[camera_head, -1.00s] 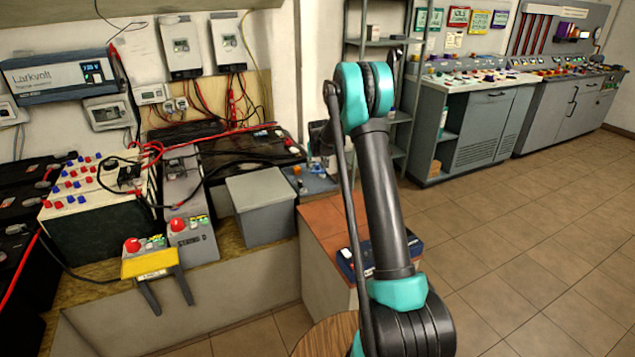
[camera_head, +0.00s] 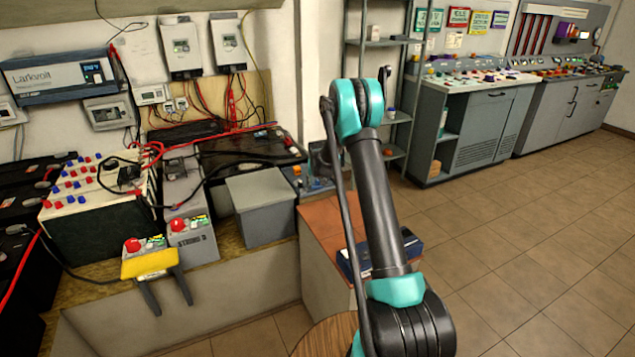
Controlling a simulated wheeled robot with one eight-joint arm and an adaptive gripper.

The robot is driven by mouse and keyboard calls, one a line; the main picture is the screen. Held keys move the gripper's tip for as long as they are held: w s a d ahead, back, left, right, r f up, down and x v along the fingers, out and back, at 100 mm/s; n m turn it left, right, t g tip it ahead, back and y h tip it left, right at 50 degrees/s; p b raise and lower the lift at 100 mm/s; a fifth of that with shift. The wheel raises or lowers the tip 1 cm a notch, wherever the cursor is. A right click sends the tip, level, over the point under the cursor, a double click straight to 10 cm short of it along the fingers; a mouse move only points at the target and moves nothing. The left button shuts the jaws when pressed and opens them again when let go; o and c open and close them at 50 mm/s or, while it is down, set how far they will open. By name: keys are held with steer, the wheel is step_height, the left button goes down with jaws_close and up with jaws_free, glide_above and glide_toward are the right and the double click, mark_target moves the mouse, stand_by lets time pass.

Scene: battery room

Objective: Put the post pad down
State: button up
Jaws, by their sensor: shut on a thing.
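My arm rises from the lower right, and its elbow hides much of what lies beyond. A dark part that looks like my gripper (camera_head: 322,157) shows just left of the arm, low over the right end of the bench. Its fingertips are hard to make out. It is shut, but the post pad in it cannot be told apart from the dark shapes there. I cannot tell whether the pad touches anything below.
A grey lidded box (camera_head: 262,206) stands left of the gripper. A black battery (camera_head: 245,155) with cables lies behind it. A dark blue box (camera_head: 408,243) lies on the red-brown top (camera_head: 318,218). Floor is clear at right.

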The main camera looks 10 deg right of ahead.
steer(key=o, duration=1.2)
steer(key=v, duration=1.2)
steer(key=s+d+r, duration=0.2)
steer(key=s+r, duration=0.3)
steer(key=s, duration=0.8)
steer(key=shift+n+g, duration=0.5)
steer(key=shift+g, duration=0.4)
steer(key=s+f, duration=0.1)
steer(key=s, duration=1.1)
steer(key=s+d+f, duration=0.1)
steer(key=s, duration=1.1)
steer(key=s+d+f, duration=0.1)
steer(key=s+f, duration=0.1)
steer(key=s, duration=1.1)
steer(key=shift+d, duration=0.25)
